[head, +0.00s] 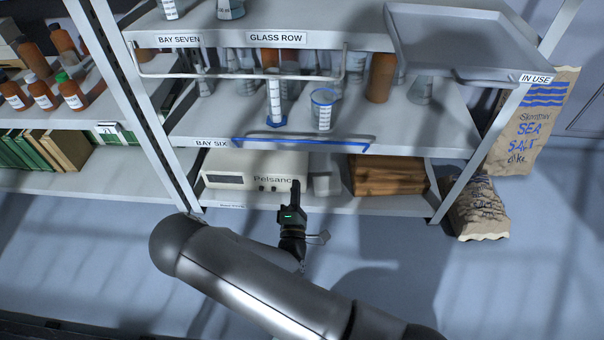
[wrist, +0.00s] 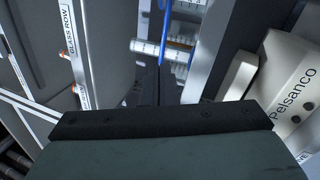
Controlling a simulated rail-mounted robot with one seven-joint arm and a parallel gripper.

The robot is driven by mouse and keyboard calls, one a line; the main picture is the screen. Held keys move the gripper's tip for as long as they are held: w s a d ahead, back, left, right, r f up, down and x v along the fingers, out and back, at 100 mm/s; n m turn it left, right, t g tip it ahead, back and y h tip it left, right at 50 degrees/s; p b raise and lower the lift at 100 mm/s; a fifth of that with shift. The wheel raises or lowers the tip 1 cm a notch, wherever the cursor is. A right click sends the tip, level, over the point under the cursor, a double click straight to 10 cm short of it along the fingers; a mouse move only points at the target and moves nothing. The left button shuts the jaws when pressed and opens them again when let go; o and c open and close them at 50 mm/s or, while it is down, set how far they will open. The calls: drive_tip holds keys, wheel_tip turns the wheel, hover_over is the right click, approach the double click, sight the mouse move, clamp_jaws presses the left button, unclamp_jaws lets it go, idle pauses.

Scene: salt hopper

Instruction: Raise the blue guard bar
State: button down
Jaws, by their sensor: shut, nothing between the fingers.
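The blue guard bar (head: 300,141) lies low along the front edge of the Bay Six shelf, its ends bent back at the left and right. In the wrist view a thin blue bar (wrist: 165,35), which looks like the same guard bar, runs up the picture just beyond the fingertips. My gripper (head: 295,186) is shut and empty, below the guard bar and in front of the Pelsanco box. Its dark fingers (wrist: 158,86) also show in the wrist view, close to the blue bar. I cannot tell whether they touch it.
A pale bar (head: 235,76) crosses higher up, in front of the glassware. A measuring cylinder (head: 274,100) and a blue-rimmed beaker (head: 323,110) stand behind the blue bar. The Pelsanco box (head: 225,172) and a wooden box (head: 388,176) sit below. A grey tray (head: 455,40) juts out upper right.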

sight(299, 142)
drive_tip(key=w+r+m+b, duration=0.2)
drive_tip(key=w+b, duration=0.2)
drive_tip(key=w, duration=0.8)
drive_tip(key=shift+d+r+m, duration=0.3)
drive_tip(key=shift+r, duration=0.05)
drive_tip(key=shift+w+a+r, duration=0.1)
